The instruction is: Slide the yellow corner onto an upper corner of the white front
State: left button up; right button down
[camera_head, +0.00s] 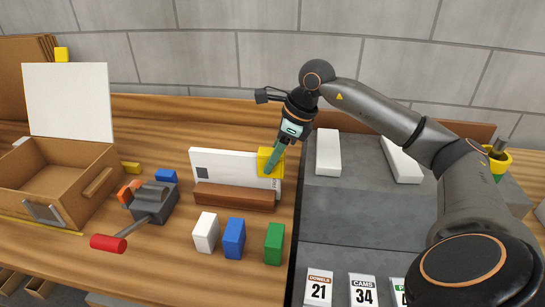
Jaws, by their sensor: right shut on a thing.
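The white front (222,167) stands upright on the wooden table behind a brown wooden bar (232,197). It has a dark square near its left end and lettering near its right end. The yellow corner (264,165) is at the front's upper right corner and overlaps it in the picture. I cannot tell how fully it sits on the panel. My right gripper (276,156) comes down from above, shut on the yellow corner, its fingers covering part of it. My left gripper is not in view.
White (205,232), blue (233,238) and green (273,243) blocks stand in front of the bar. A grey mat (360,212) lies right, with white blocks (328,153) and number cards (318,288).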

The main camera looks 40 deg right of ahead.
jog(key=shift+f, duration=0.2)
dwell(0.3)
jog(key=shift+c, duration=2)
grip_release()
jog(key=shift+r, duration=0.1)
jog(key=v, duration=1.2)
jog(key=shift+r+p, duration=0.15)
jog(key=shift+p, duration=0.25)
jog(key=shift+d, duration=0.1)
